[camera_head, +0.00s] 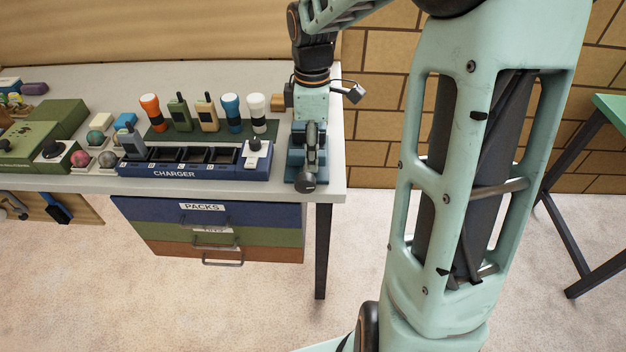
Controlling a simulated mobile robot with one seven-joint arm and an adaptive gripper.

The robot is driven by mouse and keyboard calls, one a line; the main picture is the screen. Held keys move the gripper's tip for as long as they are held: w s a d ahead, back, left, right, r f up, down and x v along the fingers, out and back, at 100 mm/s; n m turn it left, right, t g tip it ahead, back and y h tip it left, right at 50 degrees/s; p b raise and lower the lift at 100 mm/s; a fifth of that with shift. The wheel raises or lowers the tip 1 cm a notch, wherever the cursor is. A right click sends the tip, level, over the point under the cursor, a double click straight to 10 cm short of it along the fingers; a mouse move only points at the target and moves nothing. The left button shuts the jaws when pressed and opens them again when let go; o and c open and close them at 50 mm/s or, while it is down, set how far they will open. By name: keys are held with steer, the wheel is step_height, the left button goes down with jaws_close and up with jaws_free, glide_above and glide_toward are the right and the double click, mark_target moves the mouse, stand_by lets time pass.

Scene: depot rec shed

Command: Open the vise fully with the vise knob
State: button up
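A blue vise (293,172) stands at the right end of the workbench, near the front edge. Its dark round vise knob (306,184) points toward me at the front of the bench. My gripper (312,150) reaches down from above, over the vise and just behind the knob in the picture. Its dark fingers overlap the vise, so the jaws and the gap between them are mostly hidden. I cannot tell whether the fingers touch the vise or the knob, or whether they are open or shut.
A blue charger rack (195,172) stands left of the vise, with several torches and radios behind it. A drawer unit labelled PACKS (160,209) hangs below the workbench (335,160). A green table (611,107) stands at far right. The floor between is clear.

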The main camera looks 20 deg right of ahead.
mark_target(312, 179)
step_height(312, 179, down, 10)
steer(key=shift+r, duration=0.1)
stand_by(0.4)
jaws_close()
